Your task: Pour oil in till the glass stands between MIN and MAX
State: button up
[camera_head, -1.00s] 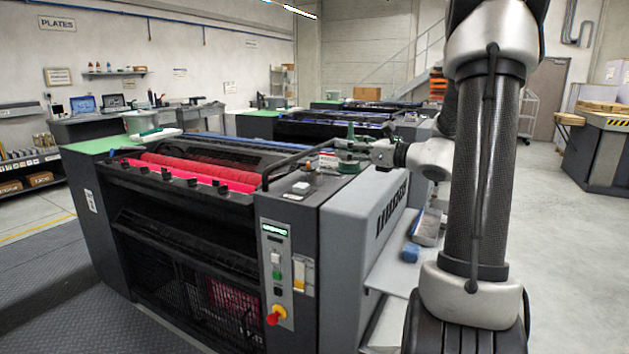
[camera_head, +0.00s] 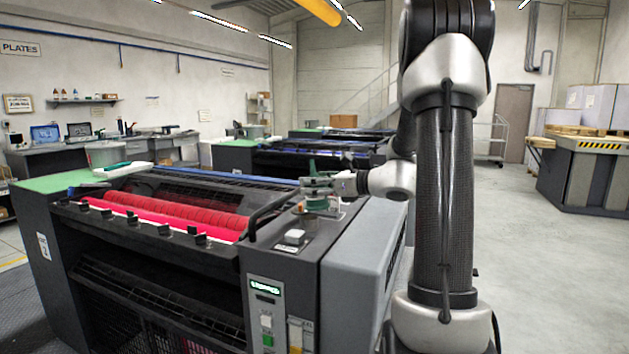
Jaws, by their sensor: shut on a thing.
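My gripper (camera_head: 322,183) is above the near right corner of the press, at the end of my arm. It is shut on a green oil can (camera_head: 318,203), which looks roughly upright. The can is small in view and partly covered by the fingers, and its spout is hard to make out. On the press's front control panel, a pale plate with an amber strip (camera_head: 296,334) may be the oil glass. Its lower part is cut off by the frame edge, and I cannot read MIN, MAX or an oil level.
The press (camera_head: 345,262) has red rollers (camera_head: 165,217) and a small white-topped box (camera_head: 294,237) on its right top. More presses (camera_head: 310,158) stand behind. A striped-edge bench (camera_head: 590,170) is at the right. The floor between is clear.

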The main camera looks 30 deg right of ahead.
aim_at(328, 203)
jog(key=shift+w+d+f, duration=0.3)
jog(key=shift+w+f, duration=0.05)
jog(key=shift+w, duration=0.25)
jog(key=shift+s+g+h, duration=0.15)
jog(key=shift+g+h, duration=0.15)
jog(key=s+f+g+h, duration=0.1)
jog(key=g, duration=0.1)
jog(key=s+f+g+h, duration=0.1)
jog(key=shift+d+f+g, duration=0.3)
jog(key=shift+d+g, duration=0.1)
jog(key=shift+s+d+f+g+h, duration=0.3)
jog(key=shift+f+g+h, duration=0.1)
jog(key=shift+g, duration=0.3)
jog(key=shift+s+d+f+g+h, duration=0.25)
jog(key=shift+g+h, duration=0.15)
jog(key=shift+g, duration=0.3)
jog(key=shift+s+d+f+g+h, duration=0.1)
jog(key=shift+s+f+g+h, duration=0.15)
jog(key=shift+g+h, duration=0.35)
jog(key=shift+s+f+g+h, duration=0.1)
jog(key=shift+f+g+h, duration=0.2)
jog(key=shift+g, duration=0.6)
dwell(0.7)
dwell(0.5)
